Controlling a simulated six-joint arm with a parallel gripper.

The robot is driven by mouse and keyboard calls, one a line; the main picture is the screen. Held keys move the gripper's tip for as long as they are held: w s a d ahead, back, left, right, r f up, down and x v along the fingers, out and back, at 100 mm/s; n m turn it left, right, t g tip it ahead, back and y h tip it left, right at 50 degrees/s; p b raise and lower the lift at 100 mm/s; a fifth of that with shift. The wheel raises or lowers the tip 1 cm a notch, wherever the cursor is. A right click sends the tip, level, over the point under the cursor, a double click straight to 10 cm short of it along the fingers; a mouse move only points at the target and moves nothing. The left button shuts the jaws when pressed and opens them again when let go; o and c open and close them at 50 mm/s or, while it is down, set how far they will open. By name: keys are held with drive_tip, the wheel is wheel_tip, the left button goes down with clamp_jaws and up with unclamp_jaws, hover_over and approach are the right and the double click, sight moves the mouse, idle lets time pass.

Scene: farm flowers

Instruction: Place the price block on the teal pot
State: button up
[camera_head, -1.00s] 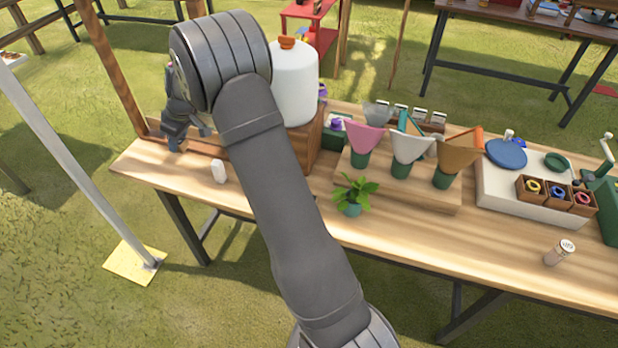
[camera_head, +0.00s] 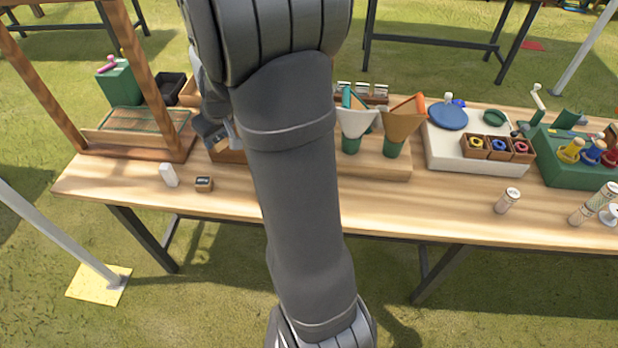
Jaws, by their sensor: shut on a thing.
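My gripper (camera_head: 212,132) shows in part at the left of my arm, above the back left part of the table. It is shut on what I take to be the price block. The held thing is too hidden and small to make out clearly. The teal pot with its leafy plant is hidden behind my arm now. The earlier frame shows it at the front of the wooden step. A small brown block with a dark label (camera_head: 204,184) stands on the table (camera_head: 450,225) near the front left; I cannot tell what it is.
A white block (camera_head: 168,175) stands left of the brown one. A white cone (camera_head: 355,122) and a brown cone (camera_head: 396,128) stand on the wooden step (camera_head: 385,165). A wooden frame (camera_head: 165,85) rises at the left.

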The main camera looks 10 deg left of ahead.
drive_tip(key=d+r+m+t+h, duration=0.1)
drive_tip(key=d+m, duration=0.1)
drive_tip(key=d, duration=0.8)
drive_tip(key=d+r+m, duration=0.2)
drive_tip(key=d, duration=0.8)
drive_tip(key=s+d+m+h, duration=0.1)
drive_tip(key=s+d+m, duration=0.35)
drive_tip(key=d, duration=0.95)
drive_tip(key=shift+n, duration=0.95)
drive_tip(key=w+a+f, duration=0.1)
drive_tip(key=a+f, duration=0.1)
drive_tip(key=a, duration=0.1)
drive_tip(key=w+a+f, duration=0.1)
drive_tip(key=a+f, duration=0.1)
drive_tip(key=a, duration=0.2)
drive_tip(key=w+a+f, duration=0.1)
drive_tip(key=a+f, duration=0.2)
drive_tip(key=shift+a, duration=0.25)
drive_tip(key=shift+t, duration=0.3)
drive_tip(key=shift+f, duration=2.05)
drive_tip(key=shift+f, duration=0.15)
drive_tip(key=o, duration=1)
drive_tip(key=shift+c, duration=0.2)
